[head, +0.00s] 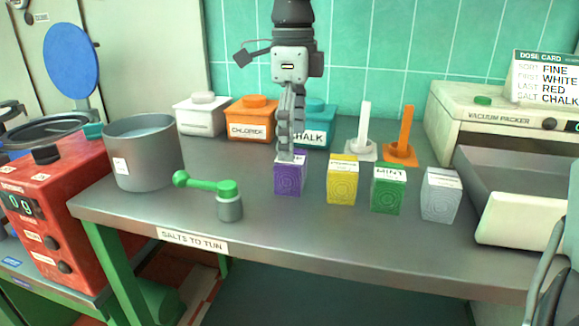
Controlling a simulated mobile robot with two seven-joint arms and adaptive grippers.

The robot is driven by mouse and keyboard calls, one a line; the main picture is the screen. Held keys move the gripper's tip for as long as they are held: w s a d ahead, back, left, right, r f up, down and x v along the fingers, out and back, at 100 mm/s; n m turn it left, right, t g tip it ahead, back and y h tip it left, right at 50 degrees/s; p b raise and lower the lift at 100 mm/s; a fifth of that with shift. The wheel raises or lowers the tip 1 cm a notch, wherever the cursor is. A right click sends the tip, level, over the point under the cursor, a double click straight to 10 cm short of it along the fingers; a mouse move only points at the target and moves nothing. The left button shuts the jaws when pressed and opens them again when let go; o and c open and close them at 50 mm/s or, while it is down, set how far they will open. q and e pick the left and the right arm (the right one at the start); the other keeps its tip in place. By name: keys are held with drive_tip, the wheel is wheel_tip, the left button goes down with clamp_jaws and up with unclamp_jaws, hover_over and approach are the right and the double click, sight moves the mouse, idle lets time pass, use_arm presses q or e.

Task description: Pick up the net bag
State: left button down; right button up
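I cannot make out a net bag anywhere in the head view. One gripper (287,155), which looks like my left, comes down from the top middle, pointing straight down. Its fingertips are at the top of a purple box (291,178) standing on the grey table (330,240). The fingers are seen edge-on and overlap, so their opening and any hold on the box cannot be told. Part of what may be my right arm shows at the lower right edge, without a clear gripper.
A yellow box (342,182), a green box (388,190) and a white box (440,195) stand right of the purple one. A pot (143,155) and a green-handled tool (229,205) are left. Lidded tubs, including an orange one (251,122), stand behind. A vacuum packer (500,120) is right.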

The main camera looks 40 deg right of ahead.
sight(291, 163)
drive_tip(key=f, duration=0.5)
drive_tip(key=shift+w+f+p, duration=0.2)
drive_tip(key=shift+w+p, duration=0.05)
drive_tip(key=shift+p, duration=0.05)
drive_tip(key=shift+c, duration=0.2)
drive_tip(key=c, duration=1.2)
drive_tip(key=shift+c, duration=0.5)
drive_tip(key=shift+r, duration=0.15)
